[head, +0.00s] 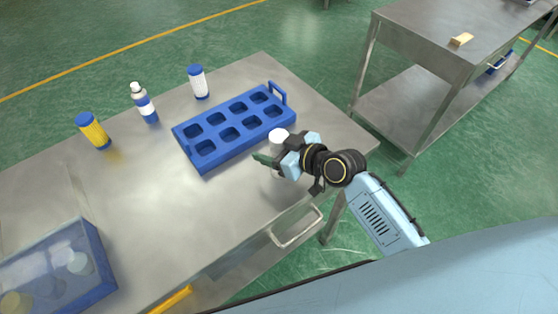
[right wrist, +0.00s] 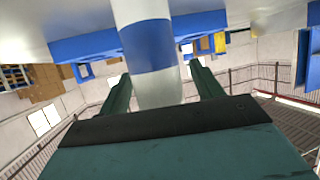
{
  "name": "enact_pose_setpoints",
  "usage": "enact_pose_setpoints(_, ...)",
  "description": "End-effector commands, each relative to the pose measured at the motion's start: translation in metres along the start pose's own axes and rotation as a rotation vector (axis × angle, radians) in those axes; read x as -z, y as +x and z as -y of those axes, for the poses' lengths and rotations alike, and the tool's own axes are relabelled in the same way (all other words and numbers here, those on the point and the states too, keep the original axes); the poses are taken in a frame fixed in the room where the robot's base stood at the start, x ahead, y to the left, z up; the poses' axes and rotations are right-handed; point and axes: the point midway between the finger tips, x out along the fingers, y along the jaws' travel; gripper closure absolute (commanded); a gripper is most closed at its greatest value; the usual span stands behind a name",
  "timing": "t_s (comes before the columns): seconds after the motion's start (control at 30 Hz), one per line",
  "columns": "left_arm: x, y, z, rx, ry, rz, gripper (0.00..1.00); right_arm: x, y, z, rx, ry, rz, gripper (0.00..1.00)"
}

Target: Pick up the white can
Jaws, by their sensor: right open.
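A white can (head: 279,136) stands on the table at the near right end of the blue tray, its lower part hidden by my right gripper (head: 273,160) in the head view. In the right wrist view the can (right wrist: 150,45) is white with a blue band. It is between the two green fingers of my right gripper (right wrist: 163,85), which is open; whether either finger touches it I cannot tell. My left gripper is not in view.
The blue tray (head: 207,160) has several empty sockets. Behind it stand a white blue-capped can (head: 199,84) and a spray bottle (head: 145,106); a yellow can (head: 94,132) is left. A clear-lidded blue box (head: 95,262) is at lower left. The table's middle is clear.

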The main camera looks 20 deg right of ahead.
Motion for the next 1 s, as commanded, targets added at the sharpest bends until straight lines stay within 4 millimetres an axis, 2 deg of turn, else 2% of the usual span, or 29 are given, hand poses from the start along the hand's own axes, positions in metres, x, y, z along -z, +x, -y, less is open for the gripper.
enact_pose_setpoints(0.07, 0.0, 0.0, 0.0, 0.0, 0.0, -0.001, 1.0, 0.0, 0.0, 0.0, 0.0, 0.0, 0.0, 0.37)
enact_pose_setpoints(0.43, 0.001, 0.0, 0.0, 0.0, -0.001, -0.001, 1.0, 0.0, -0.001, 0.0, 0.0, 0.0, 0.0, 0.85)
enact_pose_setpoints(0.73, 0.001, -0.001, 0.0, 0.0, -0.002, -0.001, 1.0, 0.006, -0.003, 0.0, 0.0, -0.002, -0.002, 0.87)
enact_pose_setpoints(0.87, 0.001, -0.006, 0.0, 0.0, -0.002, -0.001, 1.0, 0.026, -0.011, -0.001, -0.001, -0.004, -0.005, 0.87)
enact_pose_setpoints(1.0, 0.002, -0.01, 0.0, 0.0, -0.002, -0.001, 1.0, 0.053, -0.022, -0.001, -0.002, -0.006, -0.006, 0.87)
